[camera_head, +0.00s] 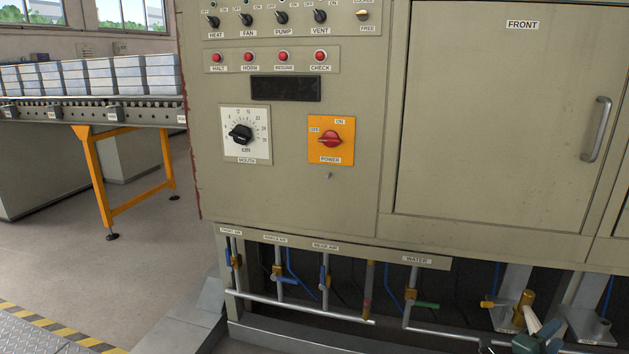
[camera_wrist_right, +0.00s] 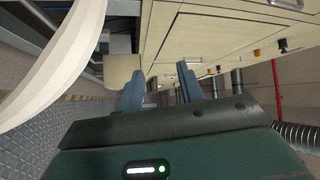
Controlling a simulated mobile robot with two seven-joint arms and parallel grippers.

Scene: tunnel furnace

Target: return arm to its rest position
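My right gripper (camera_wrist_right: 160,86) shows in the right wrist view with its two blue-grey fingers apart and nothing visible between them. In the head view my right arm (camera_head: 535,342) shows only in part at the bottom right edge, low in front of the pipework under the furnace. My left arm and gripper are not in view.
The furnace control panel (camera_head: 290,190) fills the middle, with a cabinet door (camera_head: 495,120) marked FRONT to its right. Below are valves and pipes (camera_head: 300,303). A roller conveyor (camera_head: 90,112) with grey blocks stands at the left. Floor (camera_head: 140,240) between is clear.

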